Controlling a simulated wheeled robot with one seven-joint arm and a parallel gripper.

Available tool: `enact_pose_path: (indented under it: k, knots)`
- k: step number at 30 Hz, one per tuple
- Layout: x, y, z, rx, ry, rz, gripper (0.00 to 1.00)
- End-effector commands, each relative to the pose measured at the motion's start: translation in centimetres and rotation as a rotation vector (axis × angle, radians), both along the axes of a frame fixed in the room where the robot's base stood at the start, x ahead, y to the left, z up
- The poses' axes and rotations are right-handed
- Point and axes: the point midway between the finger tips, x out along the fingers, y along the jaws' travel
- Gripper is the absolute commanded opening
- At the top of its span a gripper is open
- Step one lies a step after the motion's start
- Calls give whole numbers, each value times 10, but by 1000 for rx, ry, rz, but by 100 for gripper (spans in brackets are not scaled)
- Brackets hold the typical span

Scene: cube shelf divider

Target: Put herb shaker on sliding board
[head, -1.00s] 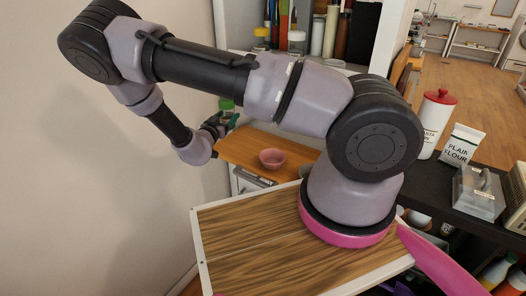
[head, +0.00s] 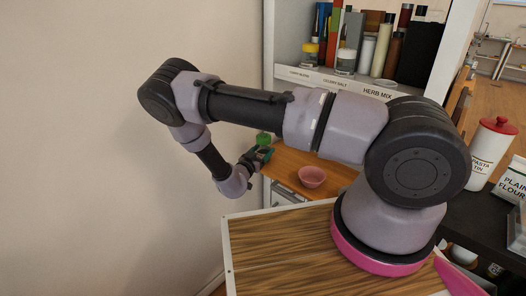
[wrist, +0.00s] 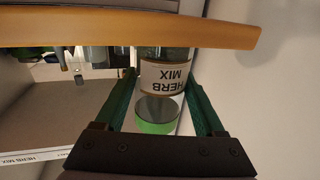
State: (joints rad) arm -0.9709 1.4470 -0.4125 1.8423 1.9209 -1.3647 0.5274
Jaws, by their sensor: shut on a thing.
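The herb shaker (wrist: 163,78) is a clear jar with a HERB MIX label and a green lid; the wrist view shows it upside down. In the head view its green lid (head: 263,138) is uppermost, so it is upright. My gripper (head: 265,152) is shut on it, with green fingers on both sides in the wrist view (wrist: 161,77). The sliding board (head: 340,173) is an orange-brown wooden board pulled out below the shelf. The shaker is at the board's left end. The board's edge (wrist: 90,30) hides its base, so I cannot tell whether they touch.
A pink bowl (head: 312,176) stands on the board, right of the shaker. A labelled shelf (head: 335,83) with several jars and bottles is behind. A wood-grain top with a white rim (head: 227,245) lies in front. The wall is on the left.

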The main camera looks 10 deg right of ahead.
Motion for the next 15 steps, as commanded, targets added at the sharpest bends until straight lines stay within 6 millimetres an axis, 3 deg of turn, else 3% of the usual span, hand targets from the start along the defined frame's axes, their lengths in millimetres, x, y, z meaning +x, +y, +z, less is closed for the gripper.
enact_pose_path:
  k: [9, 10, 12, 15]
  knots:
    - [0, 1, -2, 0, -1, 1, 8]
    - [0, 1, -2, 1, -2, 1, 79]
    - [0, 1, -2, 1, -2, 1, 100]
    - [0, 1, -2, 1, -2, 1, 100]
